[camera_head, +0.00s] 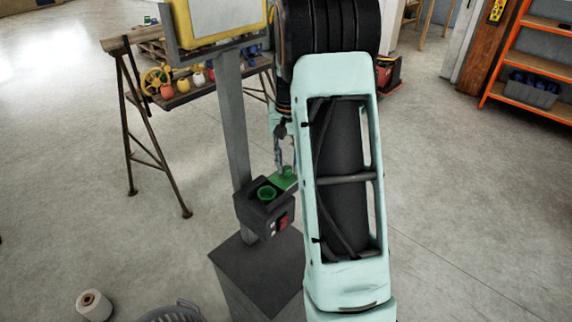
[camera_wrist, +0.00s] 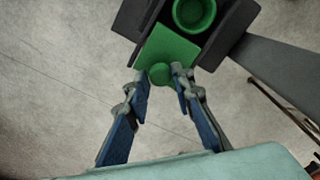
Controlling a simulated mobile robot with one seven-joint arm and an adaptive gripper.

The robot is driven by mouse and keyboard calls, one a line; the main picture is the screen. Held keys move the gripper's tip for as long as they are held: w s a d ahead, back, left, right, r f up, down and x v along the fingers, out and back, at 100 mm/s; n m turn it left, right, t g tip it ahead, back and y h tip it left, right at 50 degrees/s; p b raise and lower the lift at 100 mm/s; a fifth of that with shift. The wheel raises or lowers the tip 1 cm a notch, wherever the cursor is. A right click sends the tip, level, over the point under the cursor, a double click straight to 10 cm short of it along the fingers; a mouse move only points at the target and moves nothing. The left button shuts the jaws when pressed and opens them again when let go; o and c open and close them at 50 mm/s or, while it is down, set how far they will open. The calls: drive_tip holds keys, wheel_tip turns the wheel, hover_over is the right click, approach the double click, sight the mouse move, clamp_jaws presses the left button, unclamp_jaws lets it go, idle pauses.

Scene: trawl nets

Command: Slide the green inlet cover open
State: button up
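The green inlet cover (camera_wrist: 168,48) is a flat plate with a round knob (camera_wrist: 160,74) near its lower end in the wrist view. It lies beside the round green inlet (camera_wrist: 194,12), whose opening shows uncovered. In the head view the cover (camera_head: 284,182) extends to the upper right of the inlet (camera_head: 266,193), on top of a dark box (camera_head: 264,212). My gripper (camera_wrist: 161,73) has its fingertips on either side of the knob, with little or no gap, and appears shut on it. In the head view my gripper (camera_head: 284,158) is above the cover, partly hidden by my arm.
The box is fixed to a grey post (camera_head: 233,120) above a dark pedestal (camera_head: 262,278); its front has a red switch (camera_head: 283,222). A yellow-framed panel (camera_head: 215,20) tops the post. Behind stands a trestle table (camera_head: 180,98) with floats. A white spool (camera_head: 94,304) lies on the floor.

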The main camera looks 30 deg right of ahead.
sight(289, 166)
drive_tip(key=o, duration=0.3)
drive_tip(key=shift+d, duration=0.15)
drive_tip(key=shift+o, duration=0.2)
wheel_tip(289, 166, up, 12)
idle(0.6)
